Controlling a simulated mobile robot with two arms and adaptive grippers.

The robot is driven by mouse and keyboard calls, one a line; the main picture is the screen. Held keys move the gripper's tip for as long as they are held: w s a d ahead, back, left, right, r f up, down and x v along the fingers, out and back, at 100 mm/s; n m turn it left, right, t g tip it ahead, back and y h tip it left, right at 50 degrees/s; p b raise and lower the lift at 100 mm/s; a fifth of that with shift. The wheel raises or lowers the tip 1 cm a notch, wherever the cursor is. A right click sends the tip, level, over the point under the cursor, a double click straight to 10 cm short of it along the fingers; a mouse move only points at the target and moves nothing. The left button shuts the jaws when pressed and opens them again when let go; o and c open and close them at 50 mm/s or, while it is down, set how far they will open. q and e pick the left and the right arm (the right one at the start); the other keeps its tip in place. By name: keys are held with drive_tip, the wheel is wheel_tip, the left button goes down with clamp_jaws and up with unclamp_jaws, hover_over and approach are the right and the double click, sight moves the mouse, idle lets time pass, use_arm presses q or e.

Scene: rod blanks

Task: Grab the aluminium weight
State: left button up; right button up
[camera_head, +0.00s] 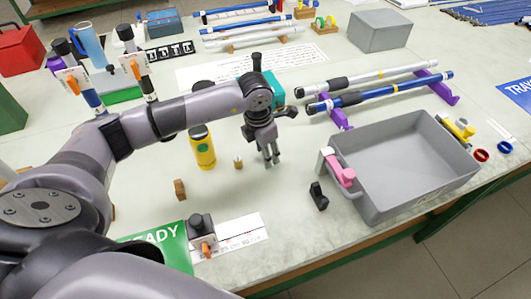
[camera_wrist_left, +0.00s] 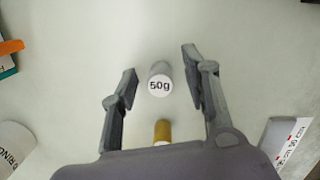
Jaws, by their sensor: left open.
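The aluminium weight (camera_wrist_left: 159,79), a small grey cylinder with a white face marked "50g", stands on the table in the left wrist view. My left gripper (camera_wrist_left: 159,65) is open, with one finger on each side of the weight and visible gaps to both. In the head view my left gripper (camera_head: 271,160) points down close to the table, and I cannot make out the aluminium weight there. A small brass weight (camera_head: 238,162) stands to the left of the gripper; a brass cylinder (camera_wrist_left: 162,130) also shows nearer the palm in the left wrist view. My right gripper is not in view.
A yellow can (camera_head: 202,149) stands left of the gripper. A grey bin (camera_head: 417,188) with a pink-handled clamp (camera_head: 341,173) on its wall is at the right. A black object (camera_head: 318,196) stands before it. Rods (camera_head: 378,92) lie on purple supports behind.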

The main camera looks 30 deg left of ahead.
use_arm(q)
drive_tip(key=shift+c, duration=0.3)
clamp_jaws()
drive_tip(key=shift+r, duration=0.1)
